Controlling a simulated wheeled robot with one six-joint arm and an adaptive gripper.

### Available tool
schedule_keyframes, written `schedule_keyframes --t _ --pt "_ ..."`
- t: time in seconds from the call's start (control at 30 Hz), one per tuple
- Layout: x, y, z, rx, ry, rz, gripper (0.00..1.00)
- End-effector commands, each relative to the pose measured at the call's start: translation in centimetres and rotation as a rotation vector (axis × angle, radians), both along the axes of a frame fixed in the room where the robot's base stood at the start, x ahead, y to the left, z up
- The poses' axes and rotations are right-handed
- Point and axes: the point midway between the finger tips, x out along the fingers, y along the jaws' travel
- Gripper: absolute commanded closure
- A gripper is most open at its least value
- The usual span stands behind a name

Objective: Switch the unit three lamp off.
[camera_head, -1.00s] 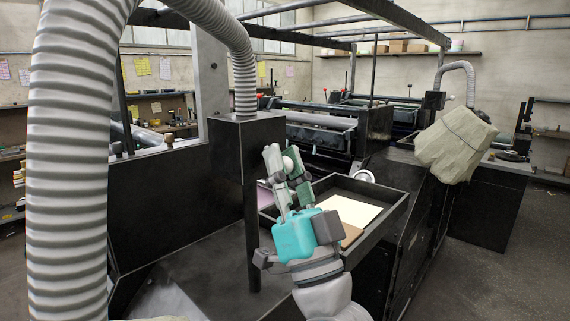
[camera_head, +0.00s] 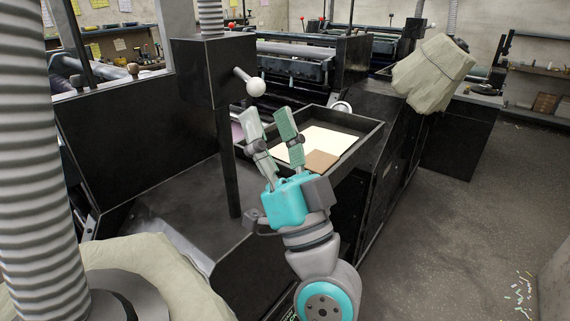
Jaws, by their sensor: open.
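A white ball knob (camera_head: 256,87) on a short pale rod sticks out of the right side of a black box (camera_head: 205,75) on a post. The rod slants down to the right. I see no label naming unit three, and no lamp that I can tell is lit. My gripper (camera_head: 268,112) has a turquoise body and greenish fingers. Its fingers are spread and empty, pointing up. The knob shows just above the fingertips, apart from them in the picture; the depth gap is hard to judge.
A black open tray (camera_head: 362,147) with cream sheets and a brown block lies behind my gripper. A ribbed grey hose (camera_head: 45,170) stands at the left. A beige cloth cover (camera_head: 430,75) hangs at the right.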

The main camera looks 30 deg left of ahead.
Motion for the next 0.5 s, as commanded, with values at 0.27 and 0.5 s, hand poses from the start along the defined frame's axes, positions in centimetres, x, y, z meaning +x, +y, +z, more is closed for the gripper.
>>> schedule_keyframes --t 0.27,0.5 --pt "-1.3 -2.6 -3.4 -0.001 0.002 0.000 0.49" --pt "-1.8 -3.6 -4.6 0.000 0.001 -0.001 0.49"
